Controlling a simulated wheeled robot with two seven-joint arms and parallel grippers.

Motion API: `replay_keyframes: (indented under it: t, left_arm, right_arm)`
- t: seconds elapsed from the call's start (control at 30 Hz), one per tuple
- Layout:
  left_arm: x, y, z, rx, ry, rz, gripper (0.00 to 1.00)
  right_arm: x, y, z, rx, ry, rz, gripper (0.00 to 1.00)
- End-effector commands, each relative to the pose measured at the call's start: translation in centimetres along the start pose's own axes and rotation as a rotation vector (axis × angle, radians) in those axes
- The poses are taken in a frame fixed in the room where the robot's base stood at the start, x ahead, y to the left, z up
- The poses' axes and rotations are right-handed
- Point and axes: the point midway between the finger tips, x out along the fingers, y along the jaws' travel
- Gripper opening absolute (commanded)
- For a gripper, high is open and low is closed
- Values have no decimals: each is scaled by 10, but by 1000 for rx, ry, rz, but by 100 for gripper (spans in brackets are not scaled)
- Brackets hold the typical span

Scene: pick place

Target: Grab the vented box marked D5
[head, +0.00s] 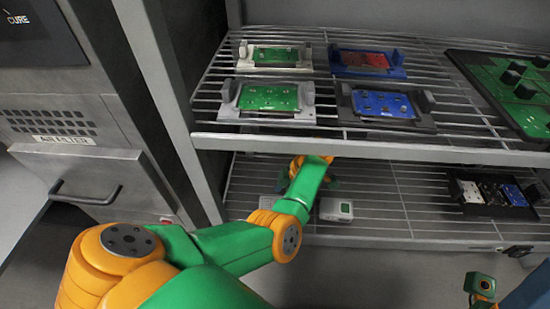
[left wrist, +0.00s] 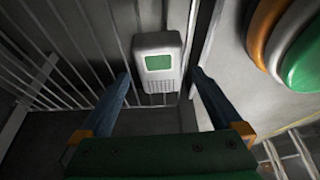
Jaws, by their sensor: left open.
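In the left wrist view a pale grey box (left wrist: 159,62) with a green screen and vent slots lies on the wire shelf. No D5 marking is readable. My left gripper (left wrist: 160,78) is open, its two blue fingers apart on either side of the box's near end, with nothing held. In the head view a pale box with a small green screen (head: 335,210) lies on the lower shelf, right of my left forearm. My left gripper is mostly hidden under the upper shelf. Part of my right gripper shows at bottom right.
The upper wire shelf (head: 300,142) overhangs my left arm and carries several circuit boards in holders. A black tray (head: 490,210) of small parts is right on the lower shelf. The lower shelf's middle is clear. A metal post (head: 172,110) stands left.

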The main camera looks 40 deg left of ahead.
Motion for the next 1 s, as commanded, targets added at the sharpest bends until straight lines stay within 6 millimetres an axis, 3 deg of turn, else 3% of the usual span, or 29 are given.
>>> replay_keyframes:
  t: [0.03, 0.1, 0.33, 0.37, 0.67, 0.7, 1.0]
  left_arm:
    - [15, 0, 2, 0, 1, -1, 100]
    - [22, 0, 1, 1, 1, -1, 100]
    - [22, 0, 0, 1, 0, 0, 100]
    - [22, 0, 0, 1, 0, 0, 95]
    - [22, 0, 0, 2, 0, 0, 14]
    - [22, 0, 0, 1, 0, 1, 9]
    - [18, 1, -4, 1, 0, 1, 9]
  right_arm:
    - [-8, 0, 1, 1, 22, 1, 50]
    - [-8, 1, 0, 2, 41, 2, 50]
    - [-5, 1, -1, 2, 48, 2, 50]
    - [-5, 1, -1, 2, 47, 2, 50]
    - [-5, 1, -1, 2, 47, 2, 50]
    - [-5, 1, -1, 2, 47, 2, 50]
    - [-2, 1, 0, 1, 27, 1, 50]
